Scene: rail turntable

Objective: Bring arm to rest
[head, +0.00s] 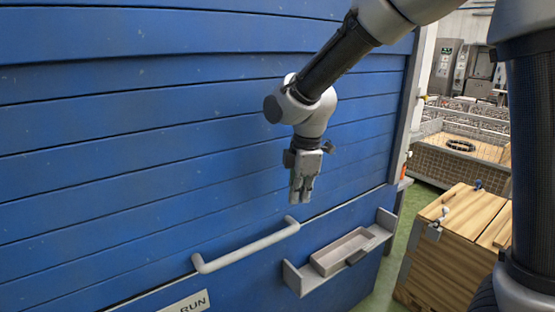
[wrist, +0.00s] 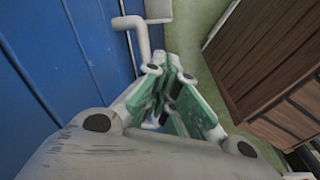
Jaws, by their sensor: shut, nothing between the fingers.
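My gripper (head: 301,196) hangs from my arm in front of the blue slatted panel in the head view, with its fingers pointing down. It is shut and holds nothing. In the wrist view the fingers (wrist: 166,112) with green pads come together at the tips. The gripper appears above the grey bar handle (head: 246,246) and the grey shelf tray (head: 342,251) on the blue front, apart from both. Part of a pale grey handle-like bar (wrist: 143,45) shows beyond the fingers in the wrist view.
The blue slatted wall (head: 130,130) fills the left. A wooden crate (head: 455,245) stands at the right, with a wire-mesh bin (head: 440,165) behind it. Green floor (head: 385,285) shows between the blue front and the crate. A sign reading "RUN" (head: 187,303) is at the bottom.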

